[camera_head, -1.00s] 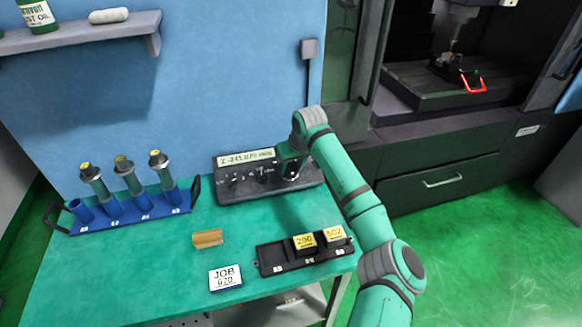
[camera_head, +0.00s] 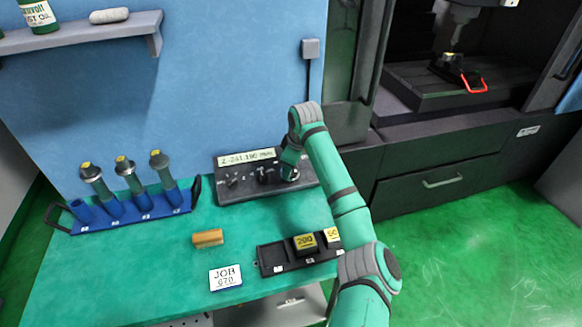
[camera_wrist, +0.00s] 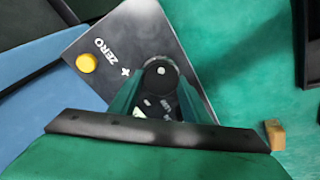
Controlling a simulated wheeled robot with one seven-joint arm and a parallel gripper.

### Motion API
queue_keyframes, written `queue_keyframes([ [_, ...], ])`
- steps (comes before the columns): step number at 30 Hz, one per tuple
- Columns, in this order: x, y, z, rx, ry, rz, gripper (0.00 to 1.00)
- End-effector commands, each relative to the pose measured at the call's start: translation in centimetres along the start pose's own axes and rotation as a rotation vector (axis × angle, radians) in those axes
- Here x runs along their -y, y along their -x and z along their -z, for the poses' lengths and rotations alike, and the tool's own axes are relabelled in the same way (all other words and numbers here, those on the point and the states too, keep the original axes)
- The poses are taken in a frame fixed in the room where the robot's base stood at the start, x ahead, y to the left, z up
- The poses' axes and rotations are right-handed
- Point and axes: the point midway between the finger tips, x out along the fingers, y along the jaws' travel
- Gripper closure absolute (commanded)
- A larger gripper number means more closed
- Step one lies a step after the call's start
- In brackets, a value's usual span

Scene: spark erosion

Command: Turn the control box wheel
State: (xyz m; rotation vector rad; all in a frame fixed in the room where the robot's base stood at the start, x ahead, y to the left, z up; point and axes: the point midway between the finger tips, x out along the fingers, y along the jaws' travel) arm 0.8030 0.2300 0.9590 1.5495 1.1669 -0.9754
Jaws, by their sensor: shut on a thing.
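The dark control box (camera_head: 236,193) sits at the back right of the green table. Its lit display (camera_head: 247,157) shows a Z value of about -241 mm; the last digits are hard to read. My gripper (camera_head: 289,174) is at the box's right part and hides the wheel in the head view. In the wrist view, the round dark wheel (camera_wrist: 161,72) lies between the two green fingers of my gripper (camera_wrist: 158,90), which are shut on it. A yellow button (camera_wrist: 86,63) and the word ZERO are beside it on the panel.
A blue rack (camera_head: 135,216) with several tool holders stands left. A black tray (camera_head: 272,262) with yellow-labelled blocks, a JOB card (camera_head: 225,278) and an orange-brown block (camera_head: 208,238) lie in front. The dark machine (camera_head: 440,180) stands right.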

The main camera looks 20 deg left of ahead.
Motion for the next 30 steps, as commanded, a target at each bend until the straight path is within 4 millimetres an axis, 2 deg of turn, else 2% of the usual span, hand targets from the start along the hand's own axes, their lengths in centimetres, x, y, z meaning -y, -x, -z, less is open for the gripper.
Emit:
queue_keyframes([
  [30,0.4,-0.01,0.18,0.076,0.928,0.011,0.8],
])
